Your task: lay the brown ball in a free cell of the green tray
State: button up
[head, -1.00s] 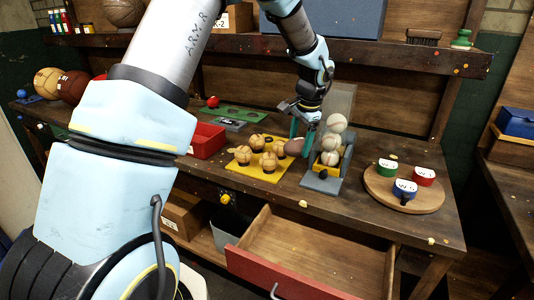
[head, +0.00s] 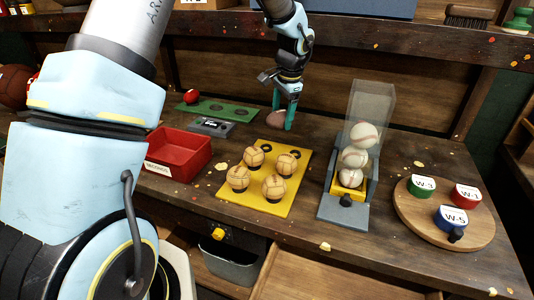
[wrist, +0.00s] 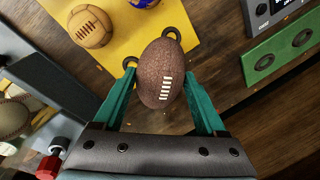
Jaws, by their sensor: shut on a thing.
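The brown ball (head: 274,119) is shaped like an American football with white laces. My gripper (head: 283,118) is shut on it; in the wrist view the brown ball (wrist: 160,75) sits between the two teal fingers (wrist: 158,82). It is held beyond the far edge of the yellow tray, to the right of the green tray (head: 202,113). A red ball (head: 191,96) occupies the left end of the green tray. Its other cells look empty; two empty cells of the green tray (wrist: 283,52) show in the wrist view.
A yellow tray (head: 250,205) carries several tan balls and two empty rings. A grey device (head: 211,127) lies in front of the green tray. A red bin (head: 180,155) stands left. A dispenser of white balls (head: 350,165) and a round board (head: 420,215) stand right.

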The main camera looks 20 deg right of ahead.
notch_tip(320, 180, down, 9)
jog(key=p, duration=0.3)
jog(key=shift+f, duration=0.15)
jog(key=shift+f, duration=0.1)
jog(key=o, duration=1.6)
jog(key=shift+c, duration=0.2)
